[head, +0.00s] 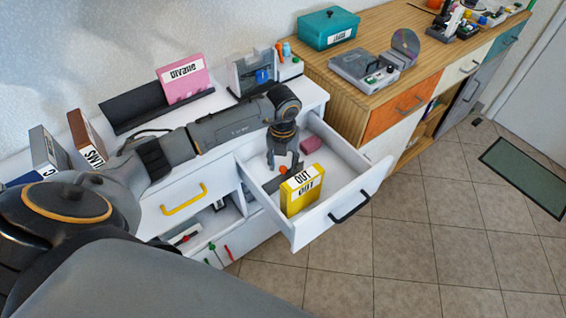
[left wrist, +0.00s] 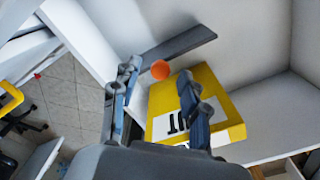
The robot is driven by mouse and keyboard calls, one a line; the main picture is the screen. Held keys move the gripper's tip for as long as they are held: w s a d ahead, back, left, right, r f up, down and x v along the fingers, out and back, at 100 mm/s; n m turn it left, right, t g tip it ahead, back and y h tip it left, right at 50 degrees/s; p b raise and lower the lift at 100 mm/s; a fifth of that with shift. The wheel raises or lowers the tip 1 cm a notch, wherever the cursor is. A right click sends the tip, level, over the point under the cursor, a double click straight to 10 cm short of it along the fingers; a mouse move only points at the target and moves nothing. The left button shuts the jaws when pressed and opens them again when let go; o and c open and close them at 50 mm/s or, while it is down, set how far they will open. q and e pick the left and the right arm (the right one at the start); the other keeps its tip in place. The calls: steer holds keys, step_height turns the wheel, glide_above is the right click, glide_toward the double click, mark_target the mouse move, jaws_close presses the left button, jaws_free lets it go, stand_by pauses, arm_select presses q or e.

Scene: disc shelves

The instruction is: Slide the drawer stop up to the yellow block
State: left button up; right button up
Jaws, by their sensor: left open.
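The yellow block (head: 301,190), with black lettering on a white label, stands in the open drawer (head: 351,190). It also shows in the left wrist view (left wrist: 225,108). The drawer stop is a dark grey bar (left wrist: 186,42) with an orange knob (left wrist: 160,69); in the head view the knob (head: 283,170) shows just behind the block, the bar partly hidden. My left gripper (head: 284,167) is open and points down into the drawer. In the wrist view its fingers lie on either side of the knob, apart from it; the right finger overlaps the block in the picture.
A pink object (head: 310,144) lies in the drawer's far part. A pink box (head: 182,78) stands in a dark rack on the cabinet top. A wooden-topped cabinet (head: 340,85) stands right of the drawer. The tiled floor (head: 400,250) in front is clear.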

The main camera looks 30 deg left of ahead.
arm_select(q)
step_height(320, 180, up, 12)
stand_by(0.4)
